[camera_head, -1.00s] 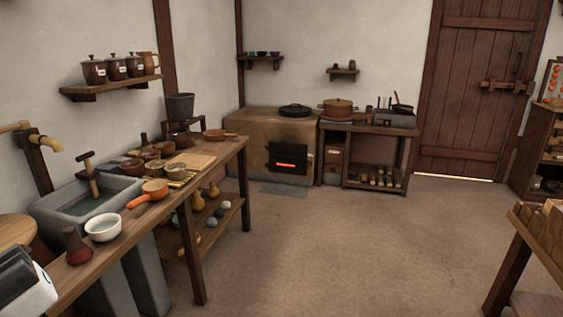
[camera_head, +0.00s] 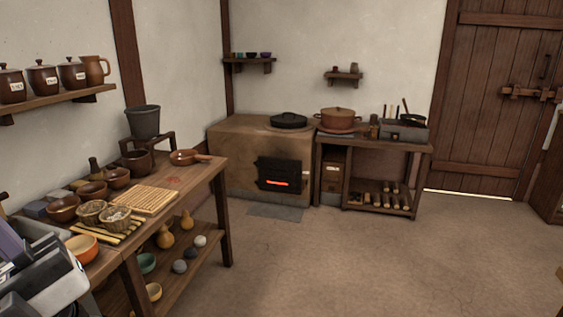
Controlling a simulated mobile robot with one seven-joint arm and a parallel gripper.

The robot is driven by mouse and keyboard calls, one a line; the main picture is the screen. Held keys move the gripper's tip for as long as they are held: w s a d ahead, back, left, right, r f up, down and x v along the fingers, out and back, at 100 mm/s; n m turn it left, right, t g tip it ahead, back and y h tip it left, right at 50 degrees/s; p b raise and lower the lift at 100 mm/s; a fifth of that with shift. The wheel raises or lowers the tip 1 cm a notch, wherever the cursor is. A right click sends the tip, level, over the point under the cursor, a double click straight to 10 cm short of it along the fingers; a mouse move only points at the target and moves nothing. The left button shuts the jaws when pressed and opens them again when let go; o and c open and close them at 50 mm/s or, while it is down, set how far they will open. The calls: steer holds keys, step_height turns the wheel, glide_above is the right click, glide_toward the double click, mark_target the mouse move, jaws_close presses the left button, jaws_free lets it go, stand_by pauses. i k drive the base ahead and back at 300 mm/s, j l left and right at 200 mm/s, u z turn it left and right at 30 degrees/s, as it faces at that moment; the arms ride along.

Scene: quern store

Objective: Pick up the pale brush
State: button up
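I cannot make out a pale brush for certain in this view. Several pale, short, rod-like things (camera_head: 385,195) lie on the low shelf under the far table, too small to name. The white and black end of my arm, with my gripper (camera_head: 50,280), shows at the lower left, cut by the frame edge. It is beside the near end of the left workbench and hides part of it. Its fingertips do not show clearly, and I see nothing held.
The left workbench (camera_head: 205,178) carries bowls, two baskets, a woven mat (camera_head: 147,199) and a brown pan (camera_head: 185,157). Gourds and stones lie on its lower shelf. A clay stove (camera_head: 235,155) glows at the back, beside a table with a pot (camera_head: 338,119). The middle floor is clear.

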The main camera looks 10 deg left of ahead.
mark_target(96, 174)
steer(key=i+u, duration=0.1)
steer(key=i, duration=0.55)
steer(key=i+l, duration=0.15)
steer(key=i, duration=0.45)
steer(key=i+l+u, duration=0.1)
steer(key=i+u, duration=0.35)
steer(key=i+l+u, duration=0.25)
steer(key=i+u, duration=0.2)
steer(key=i+l+u, duration=0.1)
steer(key=i+u, duration=0.2)
steer(key=i, duration=0.2)
steer(key=i+l+u, duration=0.3)
steer(key=i, duration=0.15)
steer(key=i+j, duration=0.4)
steer(key=i, duration=0.1)
